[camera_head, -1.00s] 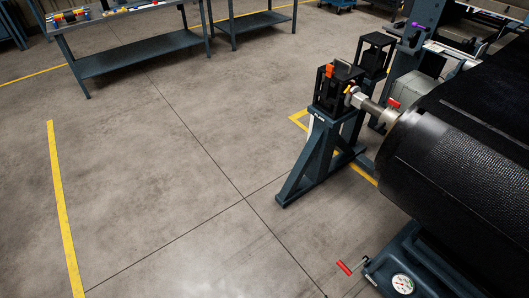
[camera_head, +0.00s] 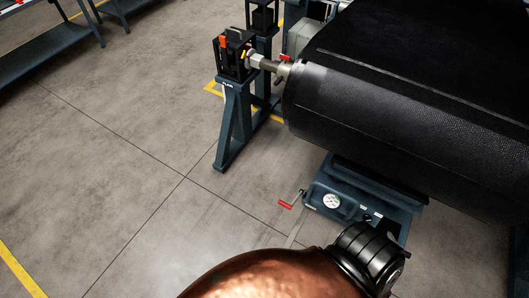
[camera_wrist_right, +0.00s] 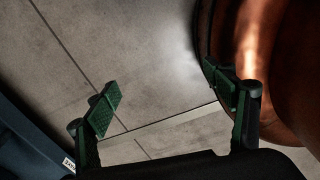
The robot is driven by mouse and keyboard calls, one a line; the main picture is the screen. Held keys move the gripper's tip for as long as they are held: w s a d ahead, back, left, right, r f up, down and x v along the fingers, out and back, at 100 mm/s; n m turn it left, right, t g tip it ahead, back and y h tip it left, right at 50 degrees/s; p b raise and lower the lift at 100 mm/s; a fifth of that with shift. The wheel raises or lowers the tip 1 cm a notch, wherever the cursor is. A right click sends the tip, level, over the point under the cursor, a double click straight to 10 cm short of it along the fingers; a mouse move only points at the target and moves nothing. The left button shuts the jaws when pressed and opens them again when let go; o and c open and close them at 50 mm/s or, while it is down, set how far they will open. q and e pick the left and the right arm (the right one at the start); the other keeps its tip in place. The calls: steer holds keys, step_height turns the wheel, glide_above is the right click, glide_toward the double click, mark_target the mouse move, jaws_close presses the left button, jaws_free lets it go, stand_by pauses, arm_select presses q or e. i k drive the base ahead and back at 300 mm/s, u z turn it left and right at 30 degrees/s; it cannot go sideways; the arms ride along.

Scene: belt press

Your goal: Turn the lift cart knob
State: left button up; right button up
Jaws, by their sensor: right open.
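The dark blue lift cart (camera_head: 385,205) stands on the floor under the big black roll. Its front has a round white gauge (camera_head: 331,201), and a crank with a red handle (camera_head: 285,205) sticks out at its left. A small dark knob-like part (camera_head: 367,217) shows right of the gauge, too small to make out well. My right gripper (camera_wrist_right: 165,97) is open and empty in the right wrist view, its green-padded fingers wide apart over bare floor. My left gripper is not in view.
The black roll (camera_head: 400,125) fills the upper right, its shaft resting on a blue stand (camera_head: 237,115). A dark blue surface (camera_wrist_right: 25,150) edges the right wrist view at left. The floor at left is clear up to a bench (camera_head: 45,50).

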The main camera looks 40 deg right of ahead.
mark_target(366, 217)
steer(key=z, duration=1.7)
